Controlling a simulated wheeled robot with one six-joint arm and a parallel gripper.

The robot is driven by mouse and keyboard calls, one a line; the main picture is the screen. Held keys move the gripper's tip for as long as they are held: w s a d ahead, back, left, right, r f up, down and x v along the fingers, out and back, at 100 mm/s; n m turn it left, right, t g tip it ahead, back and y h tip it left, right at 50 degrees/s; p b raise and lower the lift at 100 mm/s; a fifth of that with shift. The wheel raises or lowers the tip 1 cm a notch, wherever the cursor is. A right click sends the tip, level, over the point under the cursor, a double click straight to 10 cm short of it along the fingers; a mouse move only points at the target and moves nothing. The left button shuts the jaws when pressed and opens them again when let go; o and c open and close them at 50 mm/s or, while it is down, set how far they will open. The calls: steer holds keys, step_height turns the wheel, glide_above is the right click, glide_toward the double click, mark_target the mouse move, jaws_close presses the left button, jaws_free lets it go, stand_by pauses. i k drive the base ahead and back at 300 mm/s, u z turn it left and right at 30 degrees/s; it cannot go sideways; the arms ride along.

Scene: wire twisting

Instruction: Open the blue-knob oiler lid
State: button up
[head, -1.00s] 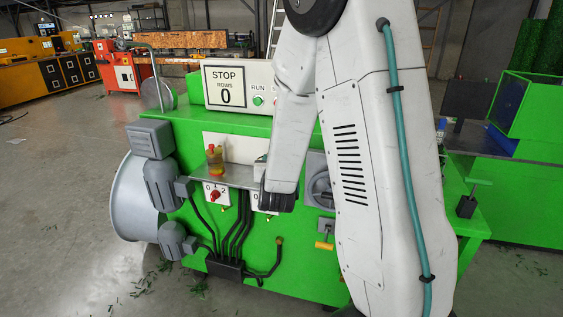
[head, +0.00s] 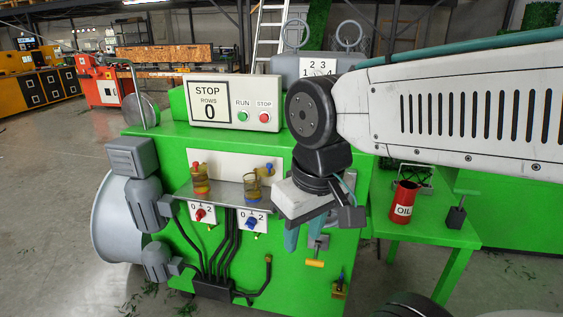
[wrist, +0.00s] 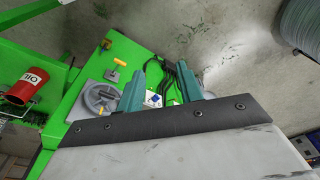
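The blue-knob oiler (head: 252,187) is a small amber glass cup on the grey shelf of the green machine, with a blue knob (head: 268,167) at its upper right. Its lid is too small to read clearly. My gripper (head: 304,244) is to the right of this oiler and lower, in front of the machine, with its teal fingers pointing down. In the wrist view the two fingers (wrist: 167,66) stand apart with nothing held between them. I cannot make out the oiler in the wrist view.
A red-knob oiler (head: 201,180) stands left on the same shelf. Red (head: 201,214) and blue (head: 251,222) switches sit below. A red oil can (head: 404,203) stands on the green side table. A yellow-handled lever (head: 314,263) and a small brass fitting (head: 339,289) are lower right.

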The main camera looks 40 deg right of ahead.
mark_target(267, 171)
steer(key=z, duration=0.85)
steer(key=i, duration=0.4)
steer(key=u, duration=0.95)
